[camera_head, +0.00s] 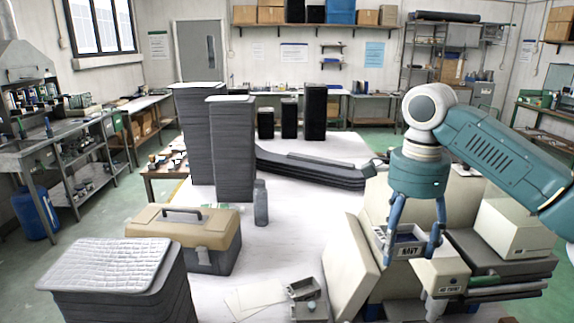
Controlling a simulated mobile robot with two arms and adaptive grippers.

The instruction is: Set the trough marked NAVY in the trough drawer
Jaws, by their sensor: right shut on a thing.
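The trough marked NAVY (407,251) is a small grey open tray with a label on its front. My right gripper (409,238) reaches down from the right and is shut on this trough, with a blue finger on either side. The trough hangs over a beige cabinet-like unit (348,262). A beige drawer-like front (440,277) with a small label, too small to read surely, is just below and right of the trough. I cannot tell whether it is the trough drawer, and the inside is hidden. My left gripper is not in view.
A small grey tray (308,298) and papers (255,297) lie on the white table. A tan toolbox (185,235), a grey bottle (261,203) and tall dark stacks (231,150) stand left. A white box (513,229) sits right of the gripper. The table's middle is clear.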

